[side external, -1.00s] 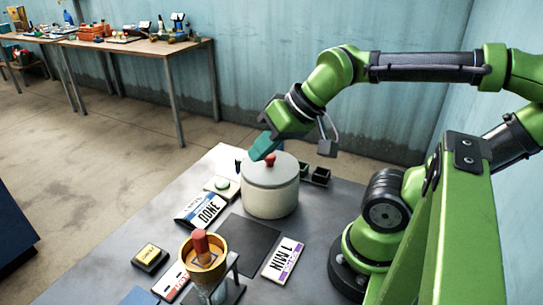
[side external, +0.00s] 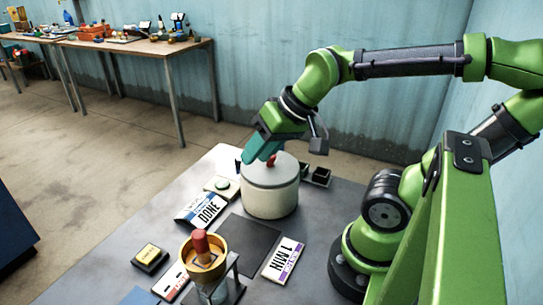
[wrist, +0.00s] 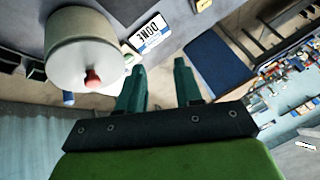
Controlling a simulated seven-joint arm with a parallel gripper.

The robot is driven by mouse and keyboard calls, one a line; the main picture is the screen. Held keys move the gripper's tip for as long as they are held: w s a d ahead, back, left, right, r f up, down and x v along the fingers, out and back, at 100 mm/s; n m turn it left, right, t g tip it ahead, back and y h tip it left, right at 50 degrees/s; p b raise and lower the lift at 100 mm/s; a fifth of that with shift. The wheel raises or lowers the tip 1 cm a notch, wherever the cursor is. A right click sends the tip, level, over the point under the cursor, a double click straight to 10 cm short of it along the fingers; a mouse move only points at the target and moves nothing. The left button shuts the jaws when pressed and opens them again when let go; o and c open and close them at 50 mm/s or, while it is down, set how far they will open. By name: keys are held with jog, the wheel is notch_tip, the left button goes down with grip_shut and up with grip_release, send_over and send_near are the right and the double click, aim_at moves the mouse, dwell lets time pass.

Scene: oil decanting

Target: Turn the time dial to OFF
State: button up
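No dial marked OFF can be made out in either view. A pale round pot (side external: 270,192) with a grey lid stands on the table, and a red knob (side external: 271,160) sits on its lid. The pot (wrist: 82,45) and red knob (wrist: 93,78) also show at the upper left of the wrist view; I cannot tell whether the knob is the time dial. My gripper (side external: 252,158) is above the far left side of the pot lid in the side view. In the wrist view its teal fingers (wrist: 160,66) are apart, with nothing between them, right of the knob.
A DONE sign (side external: 203,208), a green button (side external: 221,184) and a 1 MIN card (side external: 283,261) lie around the pot. A gold funnel (side external: 205,251) with a red stopper stands in front. Small black cups (side external: 320,177) are behind right.

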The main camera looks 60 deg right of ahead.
jog(key=o, duration=0.6)
jog(key=w+d+m+g, duration=0.1)
jog(key=w+d, duration=0.2)
jog(key=w+d+f+m+g, duration=0.1)
jog(key=w+d+m, duration=0.1)
jog(key=w, duration=0.1)
jog(key=w+d+m, duration=0.1)
jog(key=w+d, duration=0.2)
jog(key=w, duration=0.1)
jog(key=shift+d+f+g+h, duration=0.15)
jog(key=shift+d+g+h, duration=0.15)
jog(key=shift+g+h, duration=0.1)
jog(key=w+d+f+m+g+h, duration=0.1)
jog(key=w+d+m+g, duration=0.1)
jog(key=w+d+m, duration=0.4)
jog(key=w+d+f+m+g, duration=0.2)
jog(key=w+d+m, duration=0.15)
jog(key=d, duration=0.35)
jog(key=shift+m, duration=0.35)
jog(key=f, duration=1.6)
jog(key=shift+s+f, duration=0.15)
jog(key=shift+s, duration=0.15)
jog(key=shift+c, duration=0.2)
jog(key=c, duration=1)
